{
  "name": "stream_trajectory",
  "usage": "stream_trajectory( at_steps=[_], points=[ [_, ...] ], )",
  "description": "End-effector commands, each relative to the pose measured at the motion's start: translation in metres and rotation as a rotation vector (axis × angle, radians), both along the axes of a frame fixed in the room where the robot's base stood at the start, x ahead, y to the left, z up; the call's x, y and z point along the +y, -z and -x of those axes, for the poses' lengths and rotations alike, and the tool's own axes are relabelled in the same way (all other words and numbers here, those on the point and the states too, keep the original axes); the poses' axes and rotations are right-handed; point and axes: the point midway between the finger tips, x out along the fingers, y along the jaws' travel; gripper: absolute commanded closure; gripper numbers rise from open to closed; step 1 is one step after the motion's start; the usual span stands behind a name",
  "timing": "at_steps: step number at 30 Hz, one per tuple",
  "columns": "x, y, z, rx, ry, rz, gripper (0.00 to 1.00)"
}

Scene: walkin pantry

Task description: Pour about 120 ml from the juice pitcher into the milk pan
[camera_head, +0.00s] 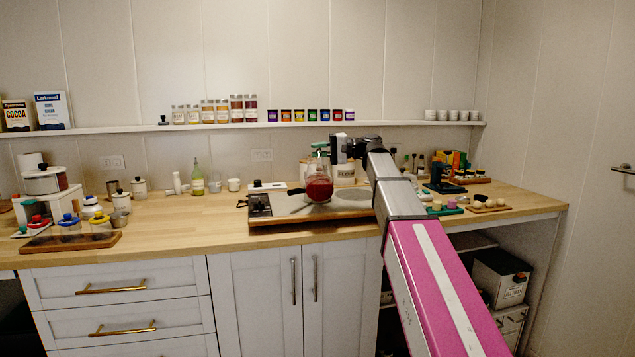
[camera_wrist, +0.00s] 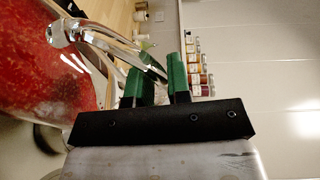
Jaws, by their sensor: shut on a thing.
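The juice pitcher (camera_head: 319,190) is a clear round vessel with red juice, upright or nearly so over the left part of the hob. I cannot tell whether its base touches the hob. My gripper (camera_head: 320,150) is at the top of the pitcher, its green fingers shut on the handle. In the wrist view, the pitcher (camera_wrist: 40,60) fills the left side, and its shiny handle (camera_wrist: 108,42) runs between the green fingertips of my gripper (camera_wrist: 160,80). I cannot make out the milk pan for certain; the pitcher and arm hide part of the hob.
The hob (camera_head: 285,210) has a bare round plate (camera_head: 353,198) right of the pitcher. A flour canister (camera_head: 352,173) stands close behind. A soap bottle (camera_head: 197,181) and small jars stand left; an egg board (camera_head: 487,206) lies right. Spice jars line the shelf (camera_head: 400,125) above.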

Motion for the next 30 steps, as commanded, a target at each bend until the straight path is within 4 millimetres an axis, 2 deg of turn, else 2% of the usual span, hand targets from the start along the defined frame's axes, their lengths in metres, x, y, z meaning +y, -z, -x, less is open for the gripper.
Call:
stream_trajectory(
  at_steps=[30],
  points=[
    [0.001, -0.008, -0.013, 0.088, 0.0, 0.005, 1.0]
  ],
)
